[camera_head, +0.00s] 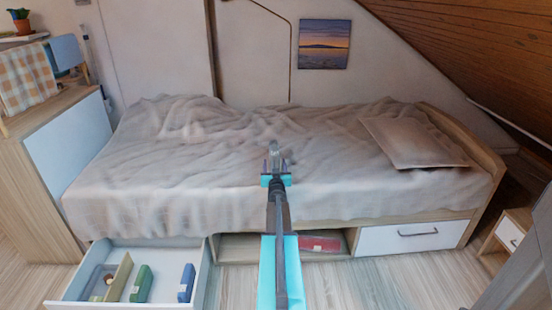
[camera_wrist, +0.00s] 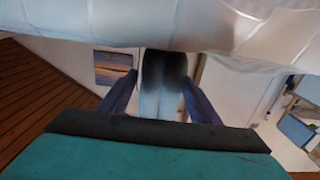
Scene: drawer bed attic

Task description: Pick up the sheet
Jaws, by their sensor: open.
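The sheet (camera_head: 190,155) is a rumpled beige-grey cloth spread over the whole bed and hanging down its front side. In the wrist view, which is upside down, the pale sheet (camera_wrist: 150,22) fills the top edge. My gripper (camera_head: 275,158) is over the middle of the bed, with the sheet around it in the picture. In the wrist view my gripper (camera_wrist: 160,92) has its two dark fingers apart. A blurred dark and pale shape sits between them, and I cannot tell what it is. I cannot tell whether the fingertips touch the sheet.
A pillow (camera_head: 412,142) lies at the bed's right end. An open drawer (camera_head: 75,292) with several small items juts out at lower left. A closed drawer (camera_head: 412,236) is under the right side. A wooden cabinet (camera_head: 62,140) stands left; a sloped wood ceiling (camera_head: 490,50) hangs at right.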

